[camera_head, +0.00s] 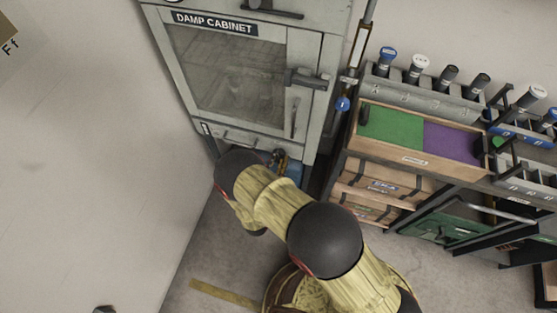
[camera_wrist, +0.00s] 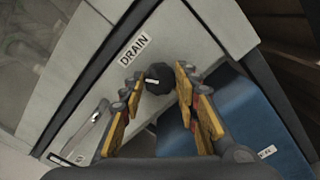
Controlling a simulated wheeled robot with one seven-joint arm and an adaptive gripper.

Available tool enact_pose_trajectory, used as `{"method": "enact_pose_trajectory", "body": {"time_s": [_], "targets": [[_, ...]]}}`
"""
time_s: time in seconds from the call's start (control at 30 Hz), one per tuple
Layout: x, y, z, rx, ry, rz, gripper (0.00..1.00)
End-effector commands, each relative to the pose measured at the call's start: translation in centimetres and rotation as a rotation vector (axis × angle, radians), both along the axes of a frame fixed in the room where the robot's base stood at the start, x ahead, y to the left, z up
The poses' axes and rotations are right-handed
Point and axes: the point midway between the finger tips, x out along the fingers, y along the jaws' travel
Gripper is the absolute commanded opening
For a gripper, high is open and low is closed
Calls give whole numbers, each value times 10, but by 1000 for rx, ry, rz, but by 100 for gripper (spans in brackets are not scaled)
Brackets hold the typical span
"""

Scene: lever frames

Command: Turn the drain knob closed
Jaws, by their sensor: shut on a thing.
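The drain knob (camera_wrist: 160,82) is a dark, faceted knob with a short white mark on its face, on the pale cabinet front beside the "DRAIN" label (camera_wrist: 133,48). In the wrist view the white mark points roughly left. My gripper (camera_wrist: 159,80) has its two yellow-padded fingers on either side of the knob, shut on it. In the head view my gripper (camera_head: 278,158) is at the low right part of the damp cabinet (camera_head: 302,60). There my arm hides the knob.
A blue container (camera_wrist: 232,115) stands below and right of the knob, close to my right finger. A metal handle (camera_wrist: 85,130) is at lower left. A tool rack (camera_head: 440,103) and drawers (camera_head: 385,183) stand to the right. Bare floor (camera_head: 200,265) lies left of my arm.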

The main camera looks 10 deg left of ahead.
Motion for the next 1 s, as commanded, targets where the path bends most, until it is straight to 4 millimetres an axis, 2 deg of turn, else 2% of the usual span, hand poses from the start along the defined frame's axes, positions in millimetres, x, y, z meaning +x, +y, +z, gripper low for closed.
{"method": "enact_pose_trajectory", "body": {"time_s": [0.5,1.0], "targets": [[0,-1,-3,419,-32,-1,6],[0,-2,-3,557,-42,-1,6]]}}
